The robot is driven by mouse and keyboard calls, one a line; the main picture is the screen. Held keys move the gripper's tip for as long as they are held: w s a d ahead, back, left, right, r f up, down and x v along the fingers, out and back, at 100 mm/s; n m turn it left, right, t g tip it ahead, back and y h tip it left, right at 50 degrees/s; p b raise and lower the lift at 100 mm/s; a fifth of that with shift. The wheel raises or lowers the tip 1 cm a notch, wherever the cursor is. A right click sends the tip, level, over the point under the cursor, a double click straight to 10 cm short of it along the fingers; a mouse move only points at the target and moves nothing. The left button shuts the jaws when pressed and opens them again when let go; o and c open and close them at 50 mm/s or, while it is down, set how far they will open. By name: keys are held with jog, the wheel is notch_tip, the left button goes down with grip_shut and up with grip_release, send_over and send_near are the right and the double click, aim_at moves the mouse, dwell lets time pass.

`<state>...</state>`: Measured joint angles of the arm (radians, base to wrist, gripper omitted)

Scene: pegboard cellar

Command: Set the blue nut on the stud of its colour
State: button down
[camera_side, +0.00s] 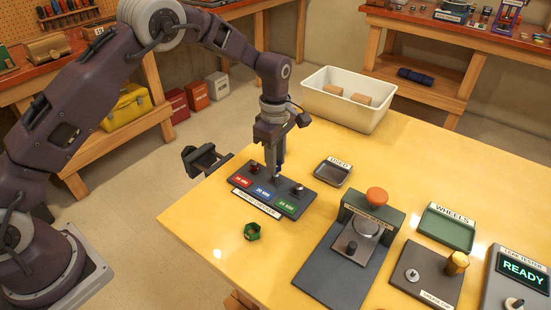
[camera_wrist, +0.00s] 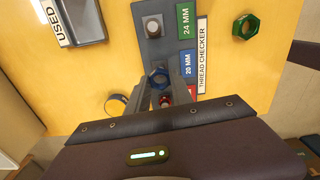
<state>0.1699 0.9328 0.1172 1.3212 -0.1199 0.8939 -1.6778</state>
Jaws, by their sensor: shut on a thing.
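The dark thread checker block (camera_side: 292,187) carries a row of studs with red, blue and green labels. My gripper (camera_side: 277,174) points down at the middle stud, by the blue label. In the wrist view my gripper (camera_wrist: 160,90) is shut on the blue nut (camera_wrist: 158,74), a small hexagonal ring. The nut lines up with the blue-label stud; whether it is around the stud or just above it I cannot tell. The fingers hide the nut in the side view. The green-label stud (camera_wrist: 153,26) is bare. A red nut (camera_side: 254,167) sits at the red-label stud.
A green nut (camera_side: 251,231) lies on the yellow table (camera_side: 200,220) in front of the block. A "USED" tray (camera_side: 333,172) stands behind it to the right. A press (camera_side: 365,225) is further right, and a white bin (camera_side: 345,112) with cartons stands at the back.

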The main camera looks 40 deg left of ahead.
jog(key=shift+f, duration=1.9)
dwell(1.8)
jog(key=c, duration=0.6)
grip_release()
jog(key=shift+c, duration=0.2)
jog(key=shift+r, duration=4.05)
